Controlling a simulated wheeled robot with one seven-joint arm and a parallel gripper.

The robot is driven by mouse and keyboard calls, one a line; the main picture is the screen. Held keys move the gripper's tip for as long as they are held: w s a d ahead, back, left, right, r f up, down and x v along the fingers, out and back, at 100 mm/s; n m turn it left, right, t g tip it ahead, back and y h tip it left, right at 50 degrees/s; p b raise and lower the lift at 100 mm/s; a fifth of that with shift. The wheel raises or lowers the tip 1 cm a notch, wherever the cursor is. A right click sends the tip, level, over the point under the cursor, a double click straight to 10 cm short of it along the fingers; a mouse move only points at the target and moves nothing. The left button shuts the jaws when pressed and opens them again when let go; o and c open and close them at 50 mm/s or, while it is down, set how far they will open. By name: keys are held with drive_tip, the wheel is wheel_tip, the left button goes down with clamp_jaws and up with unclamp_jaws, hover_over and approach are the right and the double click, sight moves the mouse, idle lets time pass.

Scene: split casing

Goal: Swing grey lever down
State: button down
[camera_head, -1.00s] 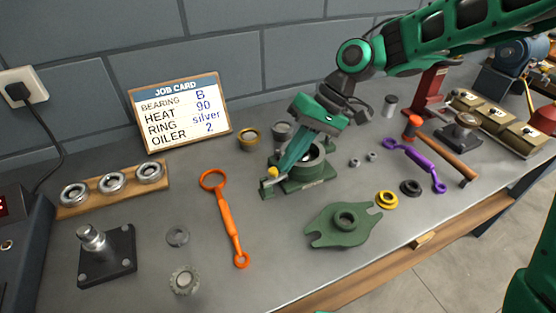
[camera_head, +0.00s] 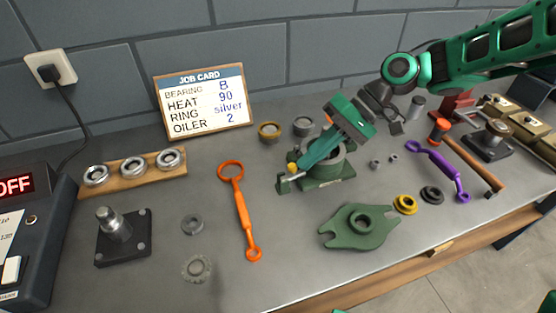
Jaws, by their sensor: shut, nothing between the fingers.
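The green lower casing (camera_head: 332,183) stands on the bench with a round bore and a small block (camera_head: 287,184) at its left end. A small yellow piece (camera_head: 292,167) shows at that end. My gripper (camera_head: 299,167) reaches down and left over the casing, its fingers shut and empty, with the tips close to the yellow piece. I cannot tell whether they touch. No grey lever can be clearly made out; the gripper hides part of the casing. The green upper casing plate (camera_head: 340,236) lies flat in front.
An orange spanner (camera_head: 242,210) lies left of the casing. A yellow ring (camera_head: 405,204), black ring (camera_head: 432,194) and purple tool (camera_head: 438,170) lie to the right. Two cups (camera_head: 269,131) stand behind. A heater box (camera_head: 32,235) showing OFF is at far left.

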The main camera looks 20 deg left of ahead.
drive_tip(key=shift+v, duration=5.9)
